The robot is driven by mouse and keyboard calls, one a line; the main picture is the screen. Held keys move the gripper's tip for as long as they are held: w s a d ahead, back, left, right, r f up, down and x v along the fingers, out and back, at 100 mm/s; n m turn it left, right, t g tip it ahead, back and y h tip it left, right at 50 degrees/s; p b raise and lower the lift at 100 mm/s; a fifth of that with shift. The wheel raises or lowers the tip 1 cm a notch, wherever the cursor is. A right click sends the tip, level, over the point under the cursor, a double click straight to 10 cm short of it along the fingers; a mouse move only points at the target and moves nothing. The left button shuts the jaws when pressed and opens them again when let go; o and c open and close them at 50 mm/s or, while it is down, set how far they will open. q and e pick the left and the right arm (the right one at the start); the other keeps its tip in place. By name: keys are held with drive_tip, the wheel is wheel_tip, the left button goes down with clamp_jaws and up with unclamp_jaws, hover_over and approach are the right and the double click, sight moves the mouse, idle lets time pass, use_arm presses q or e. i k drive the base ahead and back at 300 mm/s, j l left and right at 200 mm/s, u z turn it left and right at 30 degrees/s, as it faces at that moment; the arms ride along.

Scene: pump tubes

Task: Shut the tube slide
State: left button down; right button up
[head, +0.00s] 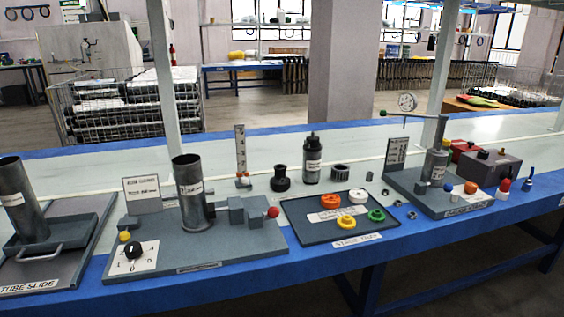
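The tube slide stands at the left end of the bench in the head view, cut by the picture's left edge. Its grey base (70,270) has a "TUBE SLIDE" label (30,286) at the front. On it is a grey sliding tray (60,226) with a light bar handle (40,252) at its front. An upright grey tube (22,200) stands in the tray. I cannot tell exactly how far out the tray sits. Neither gripper is in view.
Right of the slide is a grey station with an upright tube (188,195), a dial (131,250) and a red knob (273,212). A stage tray (310,232) holds several coloured rings. A press-like fixture (436,165) stands further right. The blue front edge (330,262) is clear.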

sight(69, 231)
drive_tip(key=u, duration=1.45)
